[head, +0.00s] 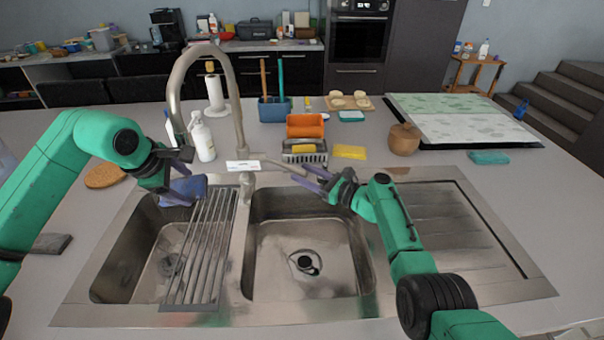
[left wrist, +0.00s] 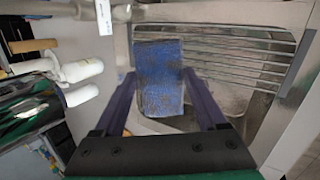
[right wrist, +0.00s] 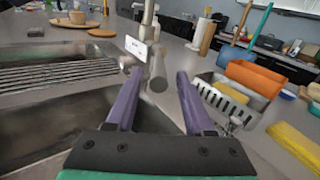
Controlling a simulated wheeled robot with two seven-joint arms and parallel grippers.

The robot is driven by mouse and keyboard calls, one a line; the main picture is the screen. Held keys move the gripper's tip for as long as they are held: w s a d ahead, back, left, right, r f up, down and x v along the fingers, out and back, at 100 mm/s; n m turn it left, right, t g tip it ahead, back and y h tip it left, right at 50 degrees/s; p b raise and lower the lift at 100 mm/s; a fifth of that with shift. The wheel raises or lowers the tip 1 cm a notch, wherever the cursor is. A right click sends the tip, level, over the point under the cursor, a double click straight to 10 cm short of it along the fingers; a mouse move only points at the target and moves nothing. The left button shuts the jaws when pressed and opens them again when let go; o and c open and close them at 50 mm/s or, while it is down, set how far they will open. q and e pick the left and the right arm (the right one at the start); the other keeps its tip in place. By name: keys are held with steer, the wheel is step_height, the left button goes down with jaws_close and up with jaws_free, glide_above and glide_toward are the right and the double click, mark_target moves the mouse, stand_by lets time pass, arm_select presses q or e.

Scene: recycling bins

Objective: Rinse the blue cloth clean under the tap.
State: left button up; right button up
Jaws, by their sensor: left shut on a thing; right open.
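My left gripper (head: 184,170) is shut on the blue cloth (head: 187,190), which hangs over the back of the left basin (head: 125,250). In the left wrist view the cloth (left wrist: 159,78) sits between the fingers (left wrist: 160,108), with darker, brownish patches on it. The tall curved tap (head: 230,85) arches over to the left, and its spout end comes down close to my left gripper. No water shows. My right gripper (head: 312,180) is open and empty, to the right of the tap's base. In the right wrist view the tap body (right wrist: 157,70) stands ahead between its fingers (right wrist: 158,85).
A slatted drainer rack (head: 200,250) covers part of the left basin. The right basin (head: 300,235) is empty. Behind the sink stand a white spray bottle (head: 203,140), a grey caddy (head: 304,152), an orange container (head: 305,126) and a yellow sponge cloth (head: 349,151).

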steer(key=shift+w+a, duration=0.2)
steer(key=shift+a, duration=0.25)
jaws_close()
steer(key=shift+f, duration=0.1)
stand_by(1.1)
